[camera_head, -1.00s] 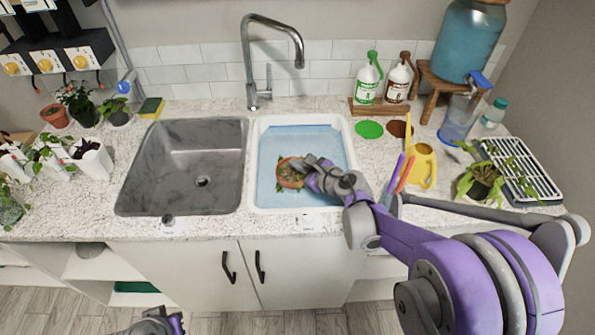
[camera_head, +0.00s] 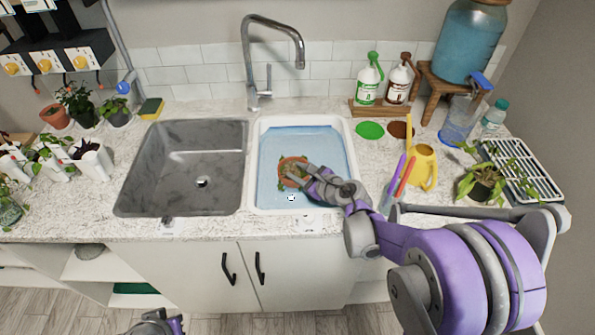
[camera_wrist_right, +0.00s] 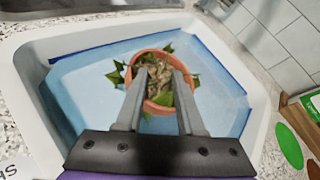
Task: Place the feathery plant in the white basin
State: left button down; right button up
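The white basin (camera_head: 350,165) is set in the counter, with a pale blue floor. A plant in a terracotta pot (camera_head: 292,168) is inside it, with green pointed leaves around the rim; I cannot tell whether it is feathery. My right gripper (camera_head: 306,172) is at the pot's right side in the head view. In the right wrist view its two fingers (camera_wrist_right: 159,75) stand apart over the mouth of the pot (camera_wrist_right: 155,57); they partly hide it, and contact is unclear. My left gripper (camera_head: 160,322) is at the bottom edge, its fingers unclear.
A grey sink (camera_head: 185,165) is left of the basin, with a tap (camera_head: 262,60) behind. A yellow watering can (camera_head: 423,165), a leafy plant (camera_head: 482,185) and a drying rack (camera_head: 520,170) are on the right. Several potted plants stand on the left.

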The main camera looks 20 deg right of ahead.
jog(key=v, duration=1.1)
jog(key=shift+s+r+p, duration=0.15)
jog(key=shift+s+p, duration=0.15)
dwell(0.4)
